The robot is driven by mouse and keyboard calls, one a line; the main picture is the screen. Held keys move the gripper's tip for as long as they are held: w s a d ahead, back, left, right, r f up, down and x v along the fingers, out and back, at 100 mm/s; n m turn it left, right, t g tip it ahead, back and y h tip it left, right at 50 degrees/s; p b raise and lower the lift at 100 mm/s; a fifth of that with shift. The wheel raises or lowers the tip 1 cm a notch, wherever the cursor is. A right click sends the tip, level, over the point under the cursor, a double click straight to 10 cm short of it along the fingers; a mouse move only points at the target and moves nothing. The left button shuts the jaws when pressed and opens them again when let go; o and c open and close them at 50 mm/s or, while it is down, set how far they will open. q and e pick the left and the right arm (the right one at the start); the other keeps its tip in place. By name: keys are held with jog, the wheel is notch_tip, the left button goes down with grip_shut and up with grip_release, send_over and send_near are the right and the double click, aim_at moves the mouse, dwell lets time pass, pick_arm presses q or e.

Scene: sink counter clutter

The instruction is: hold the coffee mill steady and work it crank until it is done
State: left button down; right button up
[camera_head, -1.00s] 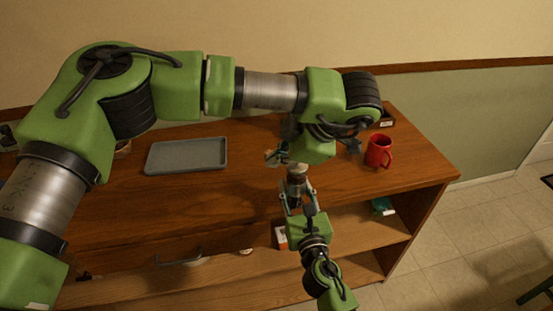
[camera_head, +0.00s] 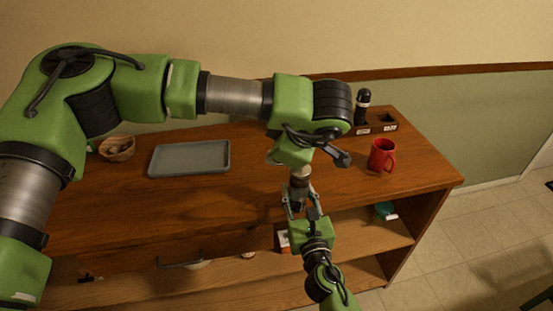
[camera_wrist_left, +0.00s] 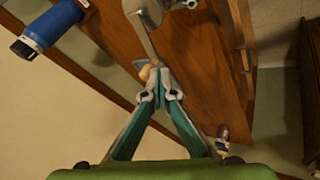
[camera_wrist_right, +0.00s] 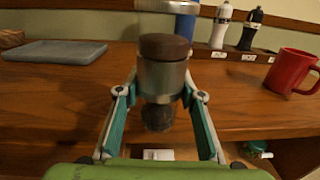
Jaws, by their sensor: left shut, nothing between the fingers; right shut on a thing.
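The coffee mill (camera_head: 299,187) is a small metal cylinder held upright above the counter's front edge. In the right wrist view its brown top and steel body (camera_wrist_right: 163,78) sit between the fingers of my right gripper (camera_wrist_right: 160,92), which is shut on it. A grey crank arm (camera_wrist_left: 144,40) with a light brown knob (camera_wrist_left: 146,73) shows in the left wrist view. My left gripper (camera_wrist_left: 163,90) is shut and empty, its tips close beside the knob; I cannot tell whether they touch it. In the head view the left wrist hides the crank and those fingertips.
A red mug (camera_head: 382,156) stands right of the mill. A grey tray (camera_head: 189,158) and a wooden bowl (camera_head: 117,148) are at left. A shaker rack (camera_head: 377,127) stands at the back. A blue bottle (camera_wrist_right: 183,22) stands behind the mill. Shelves lie below the counter.

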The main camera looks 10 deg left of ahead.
pick_arm(q)
jog(key=w+m+h, duration=0.1)
jog(key=m, duration=0.1)
jog(key=w+a+m+t+h, duration=0.1)
jog(key=w+m+h, duration=0.1)
jog(key=m, duration=0.1)
jog(key=shift+w+a+m, duration=0.1)
jog(key=shift+m, duration=0.2)
jog(key=shift+w+m+h, duration=0.25)
jog(key=shift+m+h, duration=0.25)
jog(key=shift+m, duration=0.1)
jog(key=shift+w+m+h, duration=0.2)
jog(key=shift+m+h, duration=0.3)
jog(key=shift+m, duration=0.1)
jog(key=w+d+m+g+h, duration=0.2)
jog(key=w+d+m+h, duration=0.3)
jog(key=d+m, duration=0.4)
jog(key=shift+w+d, duration=0.15)
jog(key=shift+d, duration=0.65)
